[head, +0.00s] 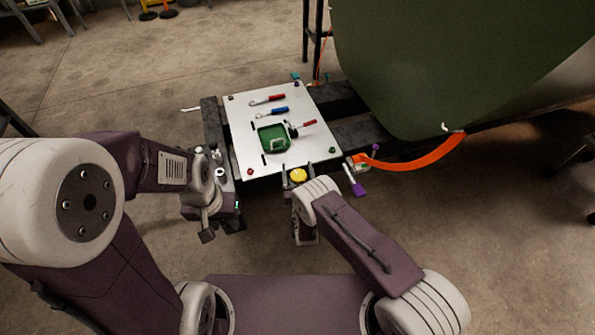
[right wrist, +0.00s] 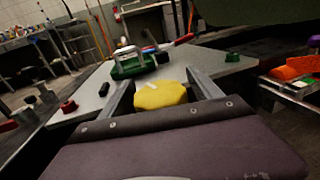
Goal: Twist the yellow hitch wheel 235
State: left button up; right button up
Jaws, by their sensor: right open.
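The yellow hitch wheel (head: 298,175) sits at the front edge of the pale work plate. In the right wrist view the yellow wheel (right wrist: 160,95) lies between the two fingers of my right gripper (right wrist: 163,92), with a pale mark on its top. The right gripper (head: 299,182) is open around the wheel, and a gap seems to show at the sides; contact is hard to tell. My left gripper (head: 207,230) is at the left of the plate, away from the wheel, and its fingers are too small and dark to judge.
The pale plate (head: 240,130) carries a green tray (head: 262,140), a red-handled tool (head: 268,99) and a blue-handled tool (head: 272,112). A red knob (head: 250,171) and a green knob (head: 332,150) stand at its front corners. An orange strap (head: 420,163) and the large green panel (head: 440,60) are at right.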

jog(key=c, duration=1.4)
jog(key=shift+o, duration=0.2)
jog(key=shift+m+h, duration=0.3)
jog(key=shift+h, duration=0.1)
jog(key=m+h+b, duration=0.1)
jog(key=h+b, duration=0.1)
jog(key=shift+d+f+m+h, duration=0.15)
jog(key=shift+m+h, duration=0.25)
jog(key=m+g+h+b, duration=0.1)
jog(key=m+h+b, duration=0.1)
jog(key=h+b, duration=0.1)
jog(key=d+m+g+h+b, duration=0.1)
jog(key=m+g+h+b, duration=0.1)
jog(key=m+h+b, duration=0.1)
jog(key=m+g+h+b, duration=0.1)
jog(key=m+h+b, duration=0.1)
jog(key=h+b, duration=0.2)
jog(key=shift+s+d+f+g+b, duration=0.2)
jog(key=shift+s+d+g+b, duration=0.2)
jog(key=shift+b, duration=0.6)
jog(key=shift+s+d+r+m+g+h+b, duration=0.1)
jog(key=shift+r+m+g+h+b, duration=0.2)
jog(key=shift+m+g+h+b, duration=0.4)
jog(key=o, duration=1.4)
jog(key=shift+c, duration=0.2)
